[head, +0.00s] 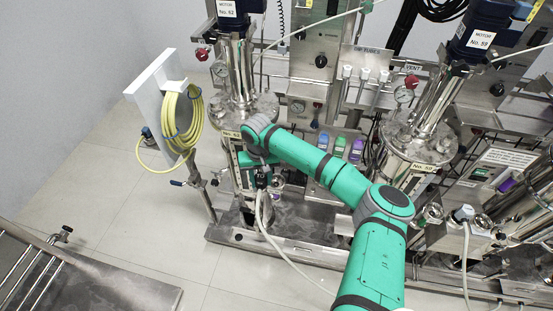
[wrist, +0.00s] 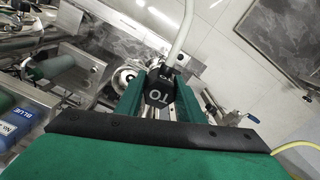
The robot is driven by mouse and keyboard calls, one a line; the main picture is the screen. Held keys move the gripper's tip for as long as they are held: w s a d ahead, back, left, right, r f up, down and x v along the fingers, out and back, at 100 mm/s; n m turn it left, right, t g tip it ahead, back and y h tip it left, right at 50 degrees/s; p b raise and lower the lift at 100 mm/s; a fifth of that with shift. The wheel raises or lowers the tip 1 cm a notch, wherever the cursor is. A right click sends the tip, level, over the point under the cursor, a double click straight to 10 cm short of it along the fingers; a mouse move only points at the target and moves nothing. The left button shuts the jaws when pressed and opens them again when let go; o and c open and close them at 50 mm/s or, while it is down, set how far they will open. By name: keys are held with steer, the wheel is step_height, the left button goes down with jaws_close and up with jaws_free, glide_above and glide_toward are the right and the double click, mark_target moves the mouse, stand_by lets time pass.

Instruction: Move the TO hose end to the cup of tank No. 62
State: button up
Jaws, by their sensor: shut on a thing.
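My gripper (head: 261,172) is shut on the TO hose end (head: 262,181), a black block with white letters, beside the lower front of the left tank. In the wrist view the TO block (wrist: 158,92) sits between the two green fingers (wrist: 159,90), and its pale hose (wrist: 181,40) runs off toward the top. Tank No. 62 (head: 243,108) is the left steel vessel, under the motor marked No. 62 (head: 228,8). A round steel fitting (wrist: 128,75) lies just beyond the fingers; I cannot tell whether it is the tank's cup. My arm partly hides the tank's lower front.
A coiled yellow hose (head: 192,122) hangs on a white board (head: 145,88) left of the tank. A second tank (head: 415,140) and another hose end (head: 463,212) stand to the right. A steel skid edge (head: 280,245) runs below.

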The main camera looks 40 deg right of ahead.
steer(key=d+r+m, duration=0.1)
steer(key=d+r, duration=0.6)
step_height(320, 180, down, 6)
steer(key=shift+f+m, duration=0.2)
steer(key=shift+m, duration=0.1)
steer(key=shift+w+a, duration=0.1)
steer(key=shift+a, duration=0.05)
stand_by(0.5)
steer(key=shift+f, duration=0.1)
steer(key=shift+f, duration=1.15)
steer(key=shift+f, duration=0.2)
steer(key=shift+f, duration=0.35)
steer(key=o, duration=1.4)
steer(key=shift+c, duration=0.2)
